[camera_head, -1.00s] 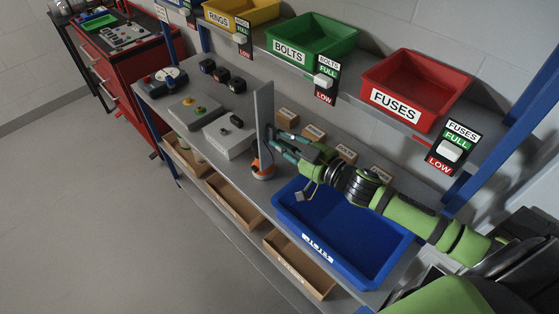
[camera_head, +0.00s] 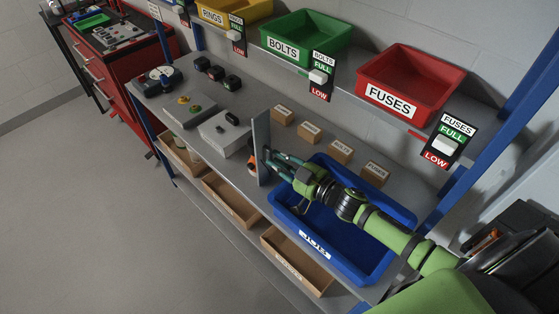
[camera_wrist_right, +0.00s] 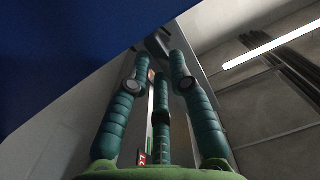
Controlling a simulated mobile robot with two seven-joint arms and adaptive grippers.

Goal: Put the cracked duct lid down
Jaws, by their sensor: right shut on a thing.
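The duct lid is a flat grey panel (camera_head: 260,146). It stands upright in the head view, seen at a slant, over the bench just left of the blue bin. No crack can be made out at this size. My right gripper (camera_head: 278,166) is shut on the panel's right side. In the right wrist view my gripper's green fingers (camera_wrist_right: 161,68) reach up around the held part, and the lid's outline there is hard to tell. I cannot tell whether the lid's lower edge touches the bench. My left gripper is not in view.
The blue bin (camera_head: 365,278) lies under my right forearm. An orange-banded item (camera_head: 252,160) is mostly hidden behind the lid. Small cardboard boxes (camera_head: 310,131) line the bench back. A white box (camera_head: 222,134) stands left of the lid. A red FUSES bin (camera_head: 410,85) sits on the shelf above.

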